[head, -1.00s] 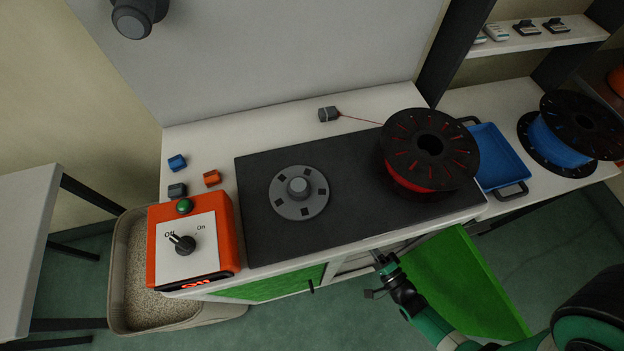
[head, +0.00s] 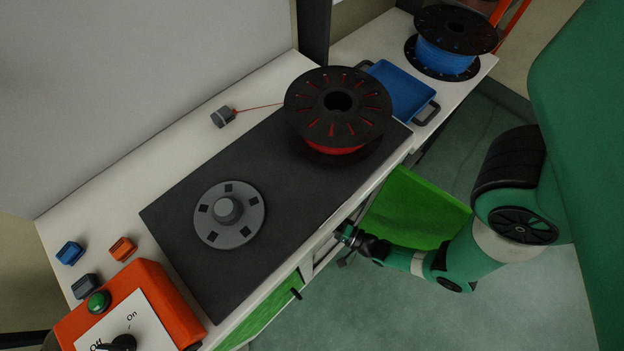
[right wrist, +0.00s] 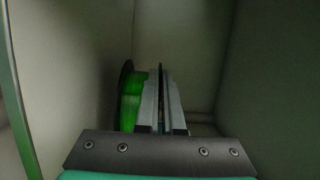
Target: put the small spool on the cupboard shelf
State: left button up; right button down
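The small spool (right wrist: 131,100), with green filament and thin black flanges, shows edge-on inside the cupboard in the right wrist view. My right gripper (right wrist: 162,75) has its fingers close together, with the spool's near-side black flange between them. Whether the spool rests on the shelf cannot be told. In the head view my right arm (head: 400,258) reaches into the cupboard below the worktop, beside its open green door (head: 415,207); the fingertips and the spool are hidden there. My left gripper is not in view.
Pale cupboard walls (right wrist: 270,70) stand close on both sides. Above, the worktop carries a red spool (head: 335,147), a grey round hub (head: 228,209) and an orange switch box (head: 165,300). A blue tray (head: 400,92) and blue spool (head: 445,57) stand farther right.

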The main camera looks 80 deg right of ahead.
notch_tip(320, 180, down, 4)
jog(key=b, duration=0.3)
jog(key=shift+w, duration=0.1)
jog(key=shift+r, duration=0.2)
jog(key=shift+f, duration=0.1)
jog(key=c, duration=1)
grip_release()
jog(key=shift+c, duration=0.2)
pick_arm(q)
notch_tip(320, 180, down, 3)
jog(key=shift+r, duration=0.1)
